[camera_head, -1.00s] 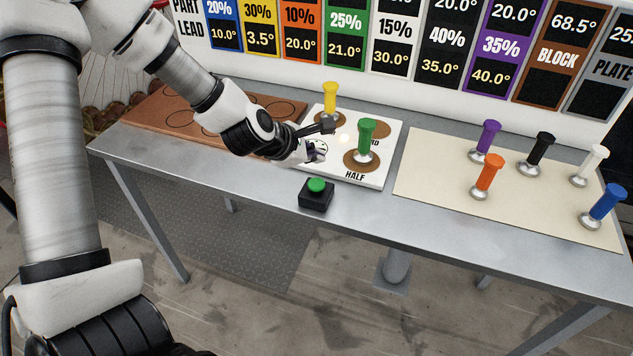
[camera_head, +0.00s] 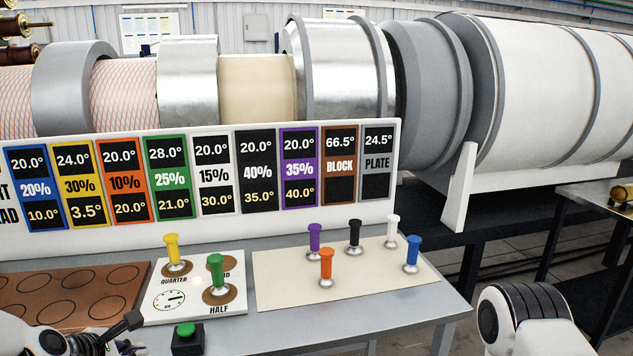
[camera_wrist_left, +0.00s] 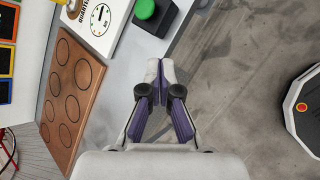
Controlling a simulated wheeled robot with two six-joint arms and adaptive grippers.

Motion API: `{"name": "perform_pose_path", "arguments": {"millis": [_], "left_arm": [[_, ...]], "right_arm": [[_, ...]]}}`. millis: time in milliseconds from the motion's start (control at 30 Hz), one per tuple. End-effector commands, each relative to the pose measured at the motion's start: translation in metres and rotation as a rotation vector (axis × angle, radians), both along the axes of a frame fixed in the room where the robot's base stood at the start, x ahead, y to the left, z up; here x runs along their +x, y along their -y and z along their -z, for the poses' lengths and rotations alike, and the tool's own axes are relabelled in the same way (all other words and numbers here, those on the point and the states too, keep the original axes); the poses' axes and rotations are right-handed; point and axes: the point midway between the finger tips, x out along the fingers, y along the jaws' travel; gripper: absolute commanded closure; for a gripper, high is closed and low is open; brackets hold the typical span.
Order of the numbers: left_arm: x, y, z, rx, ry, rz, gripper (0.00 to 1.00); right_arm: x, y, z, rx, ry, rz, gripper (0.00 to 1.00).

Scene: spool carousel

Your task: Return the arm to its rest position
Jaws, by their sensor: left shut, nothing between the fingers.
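My left gripper (camera_wrist_left: 160,72) is shut and empty in the left wrist view, its two fingertips together over the bench's front edge, beside the green button. In the head view the left gripper (camera_head: 128,336) shows only partly at the bottom left edge, left of the black box with the green button (camera_head: 185,330). It looks clear of the pegs. My right arm's white link (camera_head: 527,322) shows at the bottom right; its gripper is out of view.
A white board (camera_head: 197,305) holds a yellow peg (camera_head: 172,253) and a green peg (camera_head: 216,274). A cream mat (camera_head: 300,293) holds several coloured pegs. A brown panel (camera_head: 60,285) with circles lies at left. Behind stand a sign board (camera_head: 100,240) and large drums (camera_head: 440,85).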

Motion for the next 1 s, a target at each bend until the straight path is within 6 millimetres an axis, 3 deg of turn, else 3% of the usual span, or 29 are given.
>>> {"name": "perform_pose_path", "arguments": {"millis": [367, 567, 767, 900, 1000], "left_arm": [[-0.036, 0.011, 0.087, 0.069, -0.204, 0.053, 1.00], [-0.081, 0.026, 0.152, 0.146, -0.376, 0.139, 1.00], [-0.164, 0.047, 0.228, 0.323, -0.571, 0.440, 1.00], [-0.241, 0.066, 0.273, 0.493, -0.660, 0.894, 1.00], [-0.279, 0.077, 0.286, 0.603, -0.628, 1.266, 1.00]], "right_arm": [[0.000, 0.000, 0.000, 0.000, 0.001, 0.000, 0.60], [0.000, 0.000, 0.000, 0.000, 0.000, 0.000, 0.60], [0.000, 0.000, 0.000, 0.000, 0.000, 0.000, 0.60], [0.000, 0.000, 0.000, 0.000, 0.000, 0.000, 0.60], [0.000, 0.000, 0.000, 0.000, 0.000, 0.000, 0.60]]}}
